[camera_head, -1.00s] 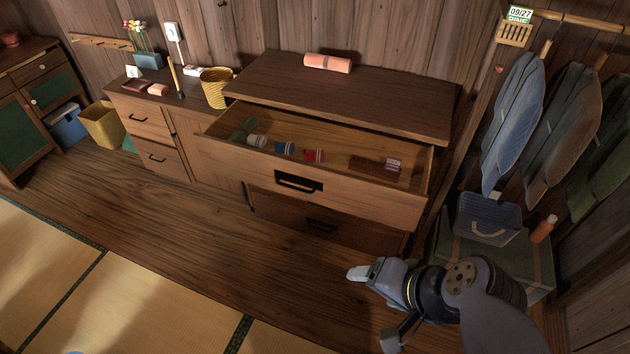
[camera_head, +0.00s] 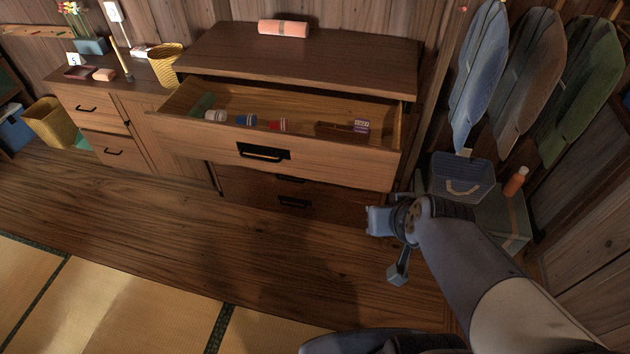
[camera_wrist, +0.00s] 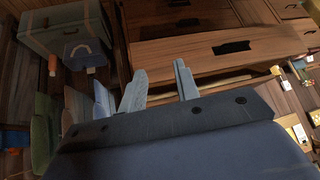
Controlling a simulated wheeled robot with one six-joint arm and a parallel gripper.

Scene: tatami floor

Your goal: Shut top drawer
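The top drawer (camera_head: 340,167) of the wooden chest is pulled well out, with its contents showing from above. Its black handle (camera_head: 263,153) is in the middle of its front. In the wrist view, which is turned over, the drawer front (camera_wrist: 200,56) and its handle (camera_wrist: 231,47) lie beyond the fingers. My gripper (camera_head: 386,247) is in front of the chest's lower right side, below the drawer front and apart from its handle. In the wrist view my gripper (camera_wrist: 160,84) has its two fingers apart with nothing between them.
Small cups, a green item and a box (camera_head: 361,126) lie inside the drawer. A lower drawer (camera_head: 320,203) looks shut. A pink roll (camera_head: 284,28) lies on the chest. The floor in front is clear.

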